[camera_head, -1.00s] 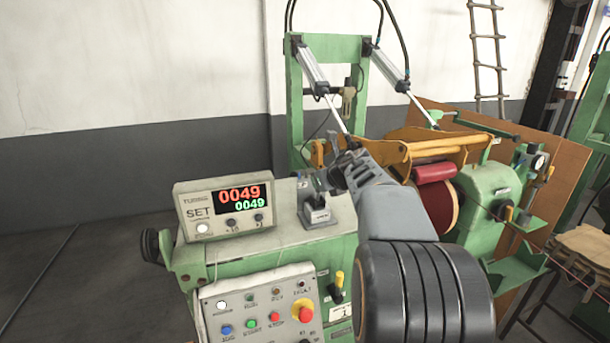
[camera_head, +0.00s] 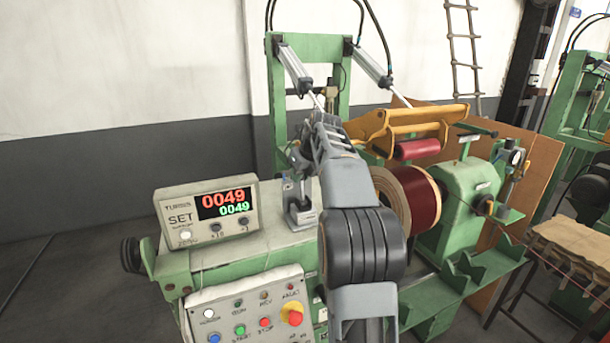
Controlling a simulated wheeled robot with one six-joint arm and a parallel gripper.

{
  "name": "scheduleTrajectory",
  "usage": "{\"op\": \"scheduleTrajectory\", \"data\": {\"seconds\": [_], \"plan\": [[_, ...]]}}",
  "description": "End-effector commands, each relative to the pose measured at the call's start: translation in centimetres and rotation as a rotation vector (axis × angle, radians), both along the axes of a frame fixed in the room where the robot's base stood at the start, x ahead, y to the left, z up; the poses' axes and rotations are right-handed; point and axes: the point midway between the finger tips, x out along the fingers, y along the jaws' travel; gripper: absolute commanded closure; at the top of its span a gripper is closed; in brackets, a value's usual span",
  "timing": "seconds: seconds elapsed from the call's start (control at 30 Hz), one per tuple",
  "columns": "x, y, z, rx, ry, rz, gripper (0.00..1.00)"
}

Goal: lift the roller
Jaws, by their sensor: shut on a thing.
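The red roller (camera_head: 417,149) hangs in a yellow frame (camera_head: 410,122), just above the dark red coil (camera_head: 418,197) with a small gap showing. A small lever stand (camera_head: 300,212) sits on top of the green machine, left of the coil. My gripper (camera_head: 296,158) is at the upper part of this stand and is shut on its lever. The lever itself is mostly hidden by the fingers and the arm. My arm crosses in front of the coil's left side.
A counter box (camera_head: 208,212) reading 0049 stands left of the lever stand. A button panel (camera_head: 250,313) with a red knob is below it. Two cylinders (camera_head: 369,62) slope down from a green post frame. A brown board (camera_head: 520,150) stands behind the machine.

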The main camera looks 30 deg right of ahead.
Motion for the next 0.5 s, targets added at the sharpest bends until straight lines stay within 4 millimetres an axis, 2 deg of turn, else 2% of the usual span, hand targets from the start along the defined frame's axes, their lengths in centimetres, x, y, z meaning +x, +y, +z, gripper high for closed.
{"op": "scheduleTrajectory", "data": {"seconds": [0.37,0.4,0.5], "plan": [[0.12,0.18,0.08,-0.001,0.002,0.004,1.0],[0.12,0.18,0.08,-0.001,0.002,0.004,0.76],[0.11,0.18,0.06,-0.001,0.002,0.004,0.67]]}}
